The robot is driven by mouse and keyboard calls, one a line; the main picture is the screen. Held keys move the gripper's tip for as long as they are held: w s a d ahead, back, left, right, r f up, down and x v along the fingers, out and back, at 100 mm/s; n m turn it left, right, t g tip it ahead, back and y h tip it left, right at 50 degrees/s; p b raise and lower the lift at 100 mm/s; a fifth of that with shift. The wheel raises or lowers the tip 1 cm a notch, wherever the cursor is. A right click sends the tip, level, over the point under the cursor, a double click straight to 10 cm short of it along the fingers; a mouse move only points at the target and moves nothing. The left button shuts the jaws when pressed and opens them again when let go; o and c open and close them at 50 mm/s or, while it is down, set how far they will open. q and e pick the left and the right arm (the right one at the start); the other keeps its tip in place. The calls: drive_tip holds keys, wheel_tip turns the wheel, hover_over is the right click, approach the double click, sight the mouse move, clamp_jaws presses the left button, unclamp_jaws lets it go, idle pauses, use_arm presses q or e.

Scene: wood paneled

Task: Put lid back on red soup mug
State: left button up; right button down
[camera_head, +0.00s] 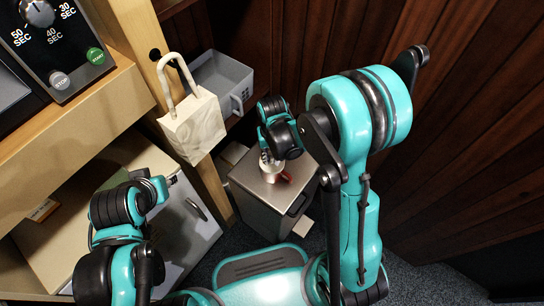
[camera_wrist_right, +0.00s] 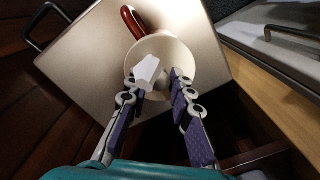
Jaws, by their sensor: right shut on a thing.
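The soup mug (camera_head: 271,176) stands on a grey box-shaped cabinet. Its rim looks cream in the right wrist view (camera_wrist_right: 185,52), and its red handle (camera_wrist_right: 131,21) points away from my gripper. My right gripper (camera_head: 267,158) is over the mug, its fingers reaching to the near side of the rim (camera_wrist_right: 156,88). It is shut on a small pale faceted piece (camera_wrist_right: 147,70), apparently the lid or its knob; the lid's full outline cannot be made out. My left gripper (camera_head: 170,181) is at the left, away from the mug, and its fingers are unclear.
The cabinet top (camera_head: 243,173) has bare room around the mug.

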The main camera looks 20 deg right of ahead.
drive_tip(key=c, duration=0.8)
unclamp_jaws()
drive_tip(key=shift+r, duration=0.1)
drive_tip(key=shift+r+p, duration=2.6)
drive_tip(key=shift+r, duration=0.85)
clamp_jaws()
drive_tip(key=shift+f, duration=0.25)
drive_tip(key=shift+f+b, duration=2.5)
